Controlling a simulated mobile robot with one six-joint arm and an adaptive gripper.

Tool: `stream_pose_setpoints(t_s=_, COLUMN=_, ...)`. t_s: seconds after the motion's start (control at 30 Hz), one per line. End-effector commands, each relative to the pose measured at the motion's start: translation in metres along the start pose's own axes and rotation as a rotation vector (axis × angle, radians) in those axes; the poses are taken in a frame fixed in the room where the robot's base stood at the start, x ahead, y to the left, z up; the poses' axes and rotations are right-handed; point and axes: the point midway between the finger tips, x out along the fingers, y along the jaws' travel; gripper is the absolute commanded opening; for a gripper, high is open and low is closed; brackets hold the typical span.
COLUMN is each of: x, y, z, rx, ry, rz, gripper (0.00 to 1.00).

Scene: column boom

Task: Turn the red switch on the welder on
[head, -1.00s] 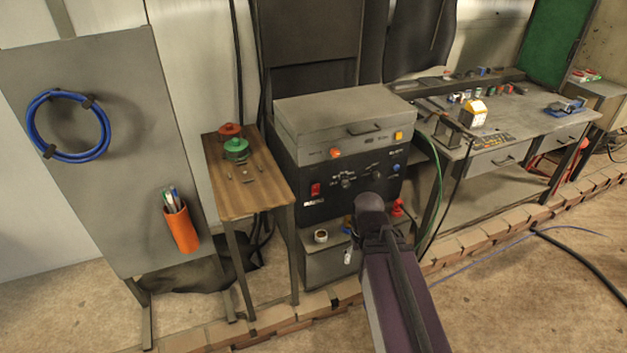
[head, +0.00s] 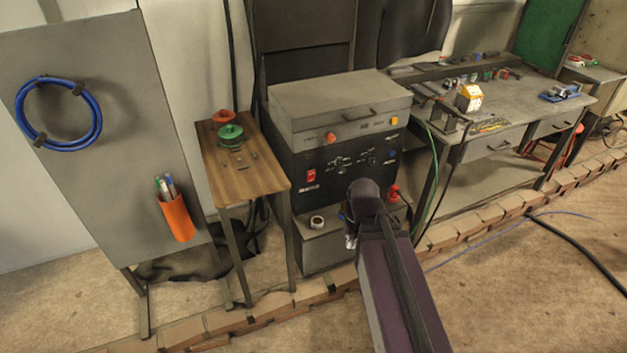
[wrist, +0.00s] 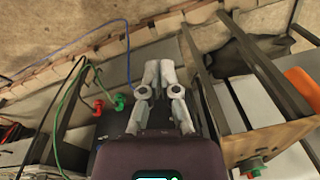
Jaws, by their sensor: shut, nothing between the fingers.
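The welder (head: 300,113) is a grey and black box in the middle of the head view. Its red switch (head: 311,176) is on the left part of the dark front panel and looks bright; I cannot tell its position. My gripper (head: 350,240) is mostly hidden behind my arm, below and right of the switch, apart from it. In the wrist view my gripper (wrist: 161,66) points toward the floor side with its fingers together and nothing between them. The switch is not discernible in the wrist view.
A narrow wooden table (head: 255,172) with red and green items stands left of the welder. A workbench (head: 535,108) stands right. A brick edging (head: 465,230) runs along the floor.

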Motion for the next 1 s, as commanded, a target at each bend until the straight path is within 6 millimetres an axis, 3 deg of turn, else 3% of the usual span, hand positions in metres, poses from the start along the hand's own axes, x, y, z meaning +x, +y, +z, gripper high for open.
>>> stream_pose_setpoints(t_s=0.4, x=0.049, y=-0.043, z=-0.046, rx=-0.021, ry=0.174, rz=-0.271, gripper=0.00)
stream_pose_setpoints(t_s=1.0, x=0.079, y=-0.093, z=-0.118, rx=0.051, ry=0.481, rz=-0.680, gripper=0.00)
